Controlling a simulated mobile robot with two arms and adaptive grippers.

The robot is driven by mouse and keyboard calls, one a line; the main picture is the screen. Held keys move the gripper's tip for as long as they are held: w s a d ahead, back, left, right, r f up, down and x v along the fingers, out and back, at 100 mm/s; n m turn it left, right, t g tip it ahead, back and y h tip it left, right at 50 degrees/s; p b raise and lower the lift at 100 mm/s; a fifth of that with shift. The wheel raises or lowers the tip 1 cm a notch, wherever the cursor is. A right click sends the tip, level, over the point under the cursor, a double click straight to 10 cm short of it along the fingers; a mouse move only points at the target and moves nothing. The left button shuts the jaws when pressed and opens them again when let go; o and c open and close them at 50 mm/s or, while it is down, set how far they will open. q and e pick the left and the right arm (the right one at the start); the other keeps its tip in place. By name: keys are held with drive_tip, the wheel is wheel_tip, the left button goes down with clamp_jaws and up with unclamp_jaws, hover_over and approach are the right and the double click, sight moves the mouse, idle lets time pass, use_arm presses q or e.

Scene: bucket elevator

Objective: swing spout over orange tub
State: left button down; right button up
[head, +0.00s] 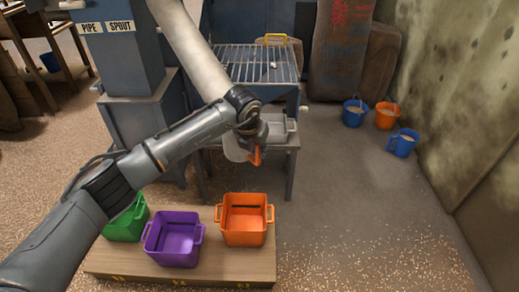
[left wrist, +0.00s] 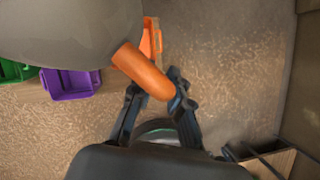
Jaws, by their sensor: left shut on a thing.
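The pale grey spout pipe (head: 190,45) slopes down from the top of the head view to behind my left wrist. Its orange handle (left wrist: 143,70) sticks out from the rounded grey spout (left wrist: 70,28) in the left wrist view. My left gripper (left wrist: 155,103) is shut on this handle, which also shows in the head view (head: 257,156). The orange tub (head: 245,236) stands at the right end of a wooden board, below the gripper in the picture. Part of that tub shows behind the spout in the wrist view (left wrist: 153,38). The spout's mouth is hidden, so its exact aim cannot be told.
A purple tub (head: 173,252) and a green tub (head: 126,227) stand left of the orange one on the wooden board (head: 215,272). A grated metal stand (head: 253,62) is behind. Blue and orange buckets (head: 386,118) stand by the right wall.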

use_arm(q)
drive_tip(key=shift+w+d+r, duration=0.2)
drive_tip(key=shift+w+r, duration=0.1)
drive_tip(key=shift+r, duration=0.05)
drive_tip(key=c, duration=1.4)
unclamp_jaws()
drive_tip(key=shift+d, duration=0.1)
drive_tip(key=shift+o, duration=0.5)
drive_tip(key=shift+w+d+f, duration=0.1)
drive_tip(key=shift+w+d, duration=0.05)
drive_tip(key=shift+w, duration=0.05)
drive_tip(key=v, duration=1.1)
drive_tip(key=shift+s, duration=0.4)
